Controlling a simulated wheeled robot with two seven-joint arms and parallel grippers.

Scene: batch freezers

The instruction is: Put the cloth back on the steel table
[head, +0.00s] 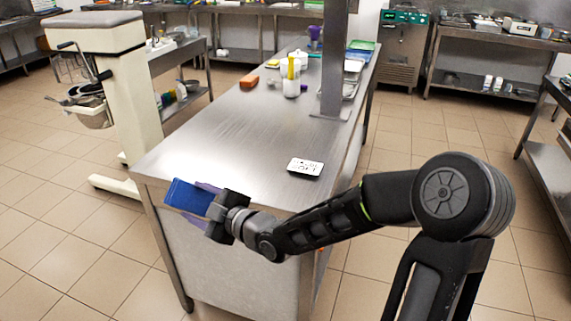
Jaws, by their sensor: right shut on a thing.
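A flat blue folded piece, which looks like the cloth (185,197), is in my right gripper (205,200) in the head view. The gripper is shut on it, and its fingers are partly hidden behind the blue piece. Both appear over the near edge of the steel table (225,145), close to its near left corner. I cannot tell how high the cloth is or whether it touches the table. My left gripper is not in view.
A small white label or scale (305,167) lies near the table's right edge. The table's near and middle parts are mostly clear. A cream mixer (122,90) stands left.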

